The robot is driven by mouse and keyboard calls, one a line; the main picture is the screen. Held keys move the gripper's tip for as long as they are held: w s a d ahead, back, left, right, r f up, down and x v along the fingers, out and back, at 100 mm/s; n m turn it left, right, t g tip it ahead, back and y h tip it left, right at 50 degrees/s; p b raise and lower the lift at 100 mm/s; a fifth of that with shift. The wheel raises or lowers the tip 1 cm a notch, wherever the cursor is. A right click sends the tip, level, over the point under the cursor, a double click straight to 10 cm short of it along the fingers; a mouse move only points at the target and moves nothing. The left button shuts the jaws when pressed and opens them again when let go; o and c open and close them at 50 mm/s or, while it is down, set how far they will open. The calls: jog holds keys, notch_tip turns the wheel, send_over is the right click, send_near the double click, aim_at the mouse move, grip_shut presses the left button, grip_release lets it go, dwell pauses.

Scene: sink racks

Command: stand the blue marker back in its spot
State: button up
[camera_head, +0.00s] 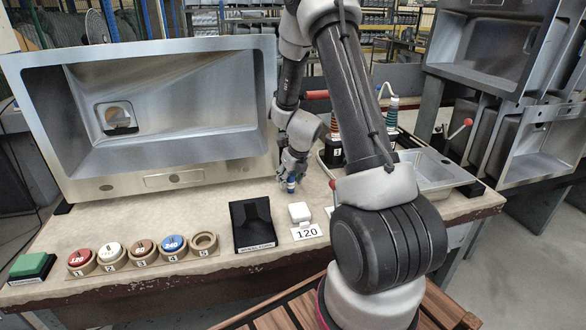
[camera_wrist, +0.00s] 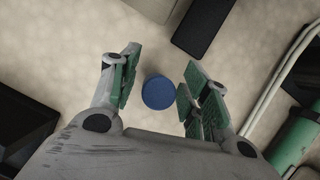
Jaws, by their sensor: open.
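The blue marker (camera_head: 291,185) stands on the beige worktop under my gripper (camera_head: 292,176). In the wrist view its round blue top (camera_wrist: 158,93) lies between the two green-padded fingers. The head view shows a row of round holders at the front left, with red, whitish, brown and blue discs in the first several. The holder numbered 5 (camera_head: 204,244) at the right end of the row looks empty. The gripper hides part of the marker in the head view.
A large steel sink (camera_head: 170,178) stands behind. A green pad (camera_head: 32,267) is at far left.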

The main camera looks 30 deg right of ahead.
jog(key=s+a+r+n, duration=0.3)
jog(key=s+r+n, duration=0.35)
jog(key=r, duration=0.45)
jog(key=s+a+r+n, duration=0.2)
jog(key=s+r+n, duration=0.4)
jog(key=r, duration=0.5)
jog(key=s+a+r+n, duration=0.1)
jog(key=s+r+n, duration=0.3)
jog(key=s+n, duration=0.5)
jog(key=s+a+r+n, duration=0.1)
jog(key=s+r+n, duration=0.3)
jog(key=s+n, duration=0.5)
jog(key=n, duration=0.5)
jog(key=shift+s+n, duration=0.25)
jog(key=shift+n, duration=0.1)
jog(key=shift+r, duration=0.1)
